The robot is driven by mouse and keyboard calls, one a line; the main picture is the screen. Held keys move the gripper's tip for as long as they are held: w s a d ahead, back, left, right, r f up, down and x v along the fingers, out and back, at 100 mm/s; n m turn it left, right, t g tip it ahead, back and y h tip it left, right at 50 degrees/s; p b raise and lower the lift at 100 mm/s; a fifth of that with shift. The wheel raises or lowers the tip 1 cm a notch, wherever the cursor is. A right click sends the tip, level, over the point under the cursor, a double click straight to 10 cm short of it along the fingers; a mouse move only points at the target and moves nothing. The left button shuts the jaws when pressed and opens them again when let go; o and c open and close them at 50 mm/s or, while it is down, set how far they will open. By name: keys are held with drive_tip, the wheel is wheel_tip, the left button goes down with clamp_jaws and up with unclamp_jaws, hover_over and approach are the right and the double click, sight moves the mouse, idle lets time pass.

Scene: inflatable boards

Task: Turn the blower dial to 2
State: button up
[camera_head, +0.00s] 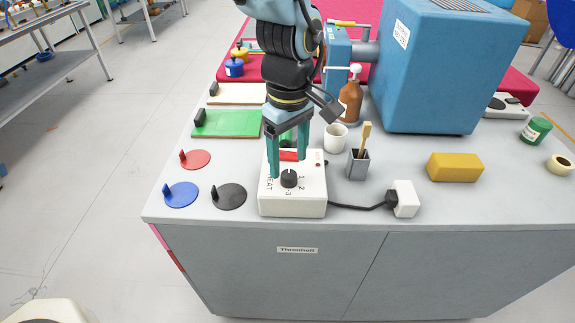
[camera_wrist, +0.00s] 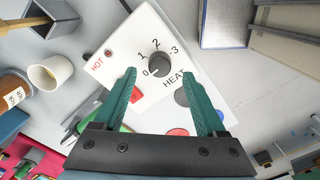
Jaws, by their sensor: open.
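The blower's white control box (camera_head: 292,205) stands near the table's front edge. Its black round dial (camera_head: 289,178) sits on the top face, and the dial also shows in the wrist view (camera_wrist: 159,65). The marks 0, 1, 2 and 3 and the word HEAT are printed around it. The dial's pointer seems to face 0, but it is too small to be sure. My gripper (camera_head: 289,168) is open and points down above the box.
A red switch (camera_head: 289,155) is on the box behind the dial. A cable runs right to a white plug (camera_head: 405,199). A grey brush holder (camera_head: 358,165) and white cup (camera_head: 336,137) stand close on the right. Blue (camera_head: 181,195) and black (camera_head: 229,196) discs lie left.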

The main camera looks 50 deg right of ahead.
sight(289, 174)
drive_tip(key=shift+f+p, duration=0.3)
drive_tip(key=shift+f, duration=1.6)
drive_tip(key=shift+c, duration=0.3)
clamp_jaws()
